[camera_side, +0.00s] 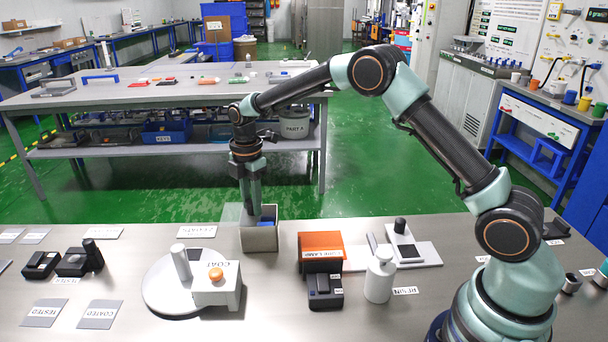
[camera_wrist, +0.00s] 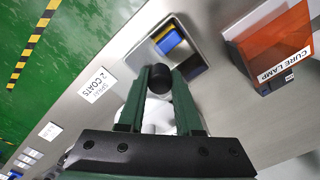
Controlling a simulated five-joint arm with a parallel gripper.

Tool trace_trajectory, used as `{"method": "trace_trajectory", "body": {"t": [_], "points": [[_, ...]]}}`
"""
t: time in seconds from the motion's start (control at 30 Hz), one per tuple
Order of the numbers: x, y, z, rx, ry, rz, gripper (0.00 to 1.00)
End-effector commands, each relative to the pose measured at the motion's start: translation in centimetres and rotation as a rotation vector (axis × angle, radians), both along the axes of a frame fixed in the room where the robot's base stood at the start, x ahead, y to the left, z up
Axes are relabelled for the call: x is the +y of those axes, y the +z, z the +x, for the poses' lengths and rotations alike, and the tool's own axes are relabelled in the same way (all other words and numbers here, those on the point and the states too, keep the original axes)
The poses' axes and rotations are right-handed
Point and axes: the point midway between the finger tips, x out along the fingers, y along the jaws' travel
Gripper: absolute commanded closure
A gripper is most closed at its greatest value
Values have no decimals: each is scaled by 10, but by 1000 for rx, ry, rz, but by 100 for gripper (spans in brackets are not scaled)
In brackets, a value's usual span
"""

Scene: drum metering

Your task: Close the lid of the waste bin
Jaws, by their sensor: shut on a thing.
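The waste bin (camera_side: 261,238) is a small grey box on the bench, open at the top, with something blue (camera_side: 268,213) inside. A pale panel (camera_side: 231,212), which looks like its raised lid, stands at its left edge. My gripper (camera_side: 251,208) points down at the bin's left side. In the wrist view the bin (camera_wrist: 199,62) shows its grey rim and the blue content. There my gripper (camera_wrist: 160,82) is shut on a dark round knob (camera_wrist: 160,76) at the bin's near edge. Whether the knob belongs to the lid is hard to tell.
Flat label cards (camera_side: 198,232) lie left of the bin. Bench between them is clear.

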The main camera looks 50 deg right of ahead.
Motion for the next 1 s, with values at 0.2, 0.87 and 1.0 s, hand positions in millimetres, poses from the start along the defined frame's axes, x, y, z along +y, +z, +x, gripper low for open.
{"method": "trace_trajectory", "body": {"t": [0.2,0.87,1.0], "points": [[1,1,0,0,2,0,100],[-2,2,-3,0,1,0,100],[-15,2,-14,1,0,0,100]]}}
